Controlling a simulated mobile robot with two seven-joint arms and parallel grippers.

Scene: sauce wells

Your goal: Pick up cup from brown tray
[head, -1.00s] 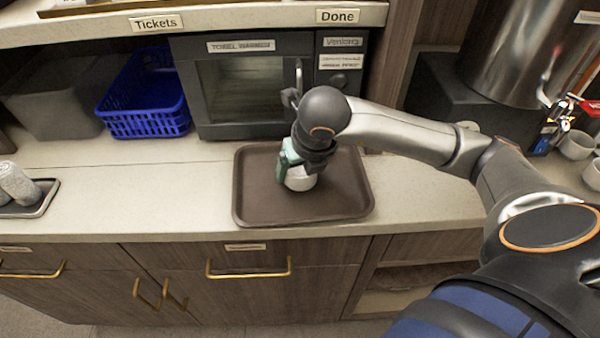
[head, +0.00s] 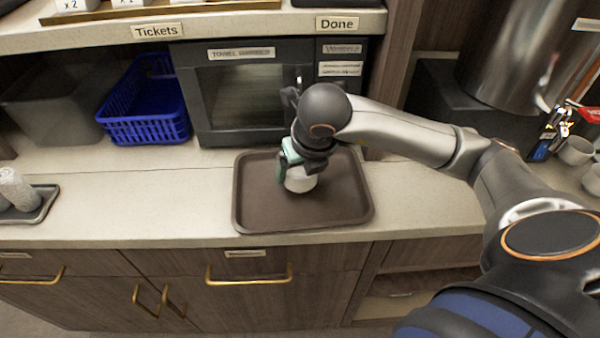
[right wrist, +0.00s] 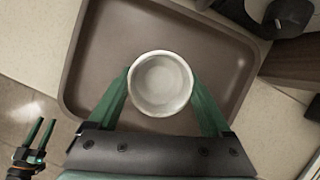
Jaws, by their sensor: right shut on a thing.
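A white cup (head: 300,181) is at the brown tray (head: 258,205) on the counter. My right gripper (head: 290,166) is over the tray, with its green fingers on the cup. In the right wrist view the round cup (right wrist: 160,84) sits between the two green fingers (right wrist: 165,100), open end toward the camera and empty. The gripper is shut on it. The tray (right wrist: 115,40) shows behind the cup there; whether the cup touches it I cannot tell. At the lower left of the right wrist view is another green-fingered gripper, my left one (right wrist: 38,135), its fingers apart.
A towel warmer (head: 245,95) stands behind the tray, with a blue basket (head: 150,115) and a grey bin (head: 55,110) to its left. A small tray with rolled towels (head: 40,205) is at the far left. Cups (head: 575,150) stand at the right by a metal urn (head: 510,60).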

